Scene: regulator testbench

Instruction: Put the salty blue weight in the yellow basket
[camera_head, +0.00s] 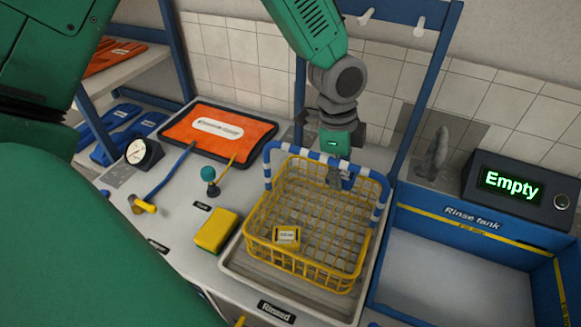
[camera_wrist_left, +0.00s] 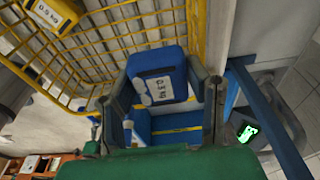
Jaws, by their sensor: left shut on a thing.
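The blue weight (camera_wrist_left: 160,74) has a white label reading 0.3 kg and whitish patches near its lower left. My left gripper (camera_wrist_left: 165,102) is shut on it, one finger on each side. In the head view, my left gripper (camera_head: 338,172) points down over the back part of the yellow basket (camera_head: 252,228); the weight is mostly hidden there. The wire basket also shows in the left wrist view (camera_wrist_left: 130,27), beside and behind the weight. I cannot tell how far the weight is above the basket floor. A yellow weight (camera_head: 286,236) lies inside the basket's front part. My right gripper is not in view.
The basket stands on a tray marked Rinsed (camera_head: 322,302), with a blue-and-white handle frame (camera_head: 275,172) around its back. The blue rinse tank (camera_head: 440,275) is to the right, below a display reading Empty (camera_head: 511,185). A yellow sponge (camera_head: 215,232) and gauge (camera_head: 143,153) are left.

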